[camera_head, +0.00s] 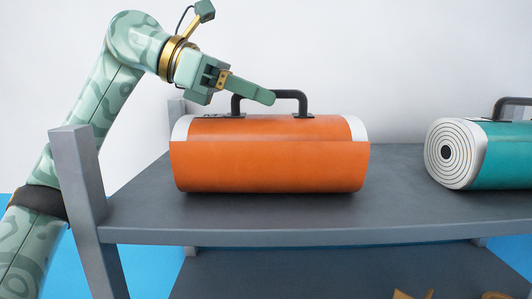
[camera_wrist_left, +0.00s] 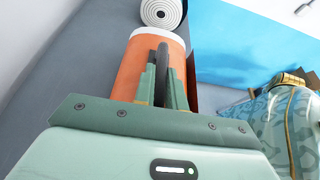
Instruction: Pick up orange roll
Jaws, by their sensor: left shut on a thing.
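The orange roll (camera_head: 270,165) lies on its side on the grey shelf, with white end bands and a black handle (camera_head: 289,95) on top. My left gripper (camera_head: 262,94) comes in from the left above the roll, and its fingers are at the handle. In the left wrist view the orange roll (camera_wrist_left: 128,68) lies beyond my left gripper (camera_wrist_left: 163,78), whose fingers are shut on the black handle between them. The roll appears to rest on the shelf. My right gripper does not show in either view.
A teal roll (camera_head: 500,155) with a spiral white end and a black handle lies to the right on the same shelf (camera_head: 405,215). A grey post (camera_head: 78,185) stands at the shelf's left front corner. Bare shelf separates the two rolls.

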